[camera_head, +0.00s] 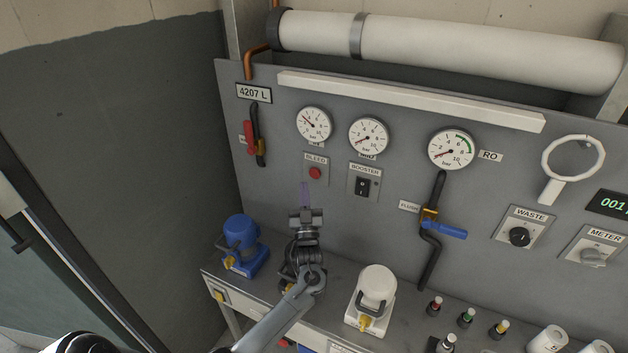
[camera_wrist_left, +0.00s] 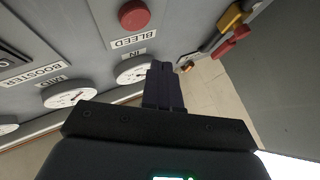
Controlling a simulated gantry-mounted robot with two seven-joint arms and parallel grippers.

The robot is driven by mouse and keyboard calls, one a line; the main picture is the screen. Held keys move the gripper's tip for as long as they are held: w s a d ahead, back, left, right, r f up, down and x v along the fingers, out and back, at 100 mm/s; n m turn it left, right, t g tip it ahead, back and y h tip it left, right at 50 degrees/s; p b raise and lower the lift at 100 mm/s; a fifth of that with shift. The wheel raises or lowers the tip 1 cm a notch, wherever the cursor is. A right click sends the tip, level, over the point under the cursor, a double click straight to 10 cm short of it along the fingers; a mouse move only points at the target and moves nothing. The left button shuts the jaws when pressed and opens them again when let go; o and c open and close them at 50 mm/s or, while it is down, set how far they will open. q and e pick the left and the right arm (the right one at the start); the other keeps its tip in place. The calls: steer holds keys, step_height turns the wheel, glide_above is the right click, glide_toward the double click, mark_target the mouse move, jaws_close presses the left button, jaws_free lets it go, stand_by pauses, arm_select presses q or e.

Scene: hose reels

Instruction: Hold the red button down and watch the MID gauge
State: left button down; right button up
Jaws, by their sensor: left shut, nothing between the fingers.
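The red button (camera_head: 315,172) sits on a small plate under the BLEED label, and shows raised in the left wrist view (camera_wrist_left: 134,14). The MID gauge (camera_head: 369,135) is a round white dial up and right of it; its red needle points lower left, near the low end. It also shows in the left wrist view (camera_wrist_left: 70,95). My left gripper (camera_head: 305,188) is shut and empty, its dark fingers pointing toward the panel just below and left of the button. In the left wrist view its fingers (camera_wrist_left: 162,85) look apart from the button. My right gripper is out of view.
The IN gauge (camera_head: 314,124) is above the button; the BOOSTER switch (camera_head: 362,186) is right of it. A red-handled valve (camera_head: 250,137) is at left. Below, a bench carries a blue pump (camera_head: 240,240) and a white one (camera_head: 376,290). The RO gauge (camera_head: 451,149) is further right.

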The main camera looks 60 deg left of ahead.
mark_target(314, 174)
arm_select(q)
steer(key=w+a+b, duration=0.2)
steer(key=w, duration=0.1)
steer(key=shift+w+b, duration=0.15)
steer(key=shift+b, duration=0.15)
stand_by(0.8)
stand_by(0.8)
stand_by(0.4)
steer(key=shift+w+a+b, duration=0.2)
steer(key=shift+w+b, duration=0.15)
steer(key=shift+b, duration=0.1)
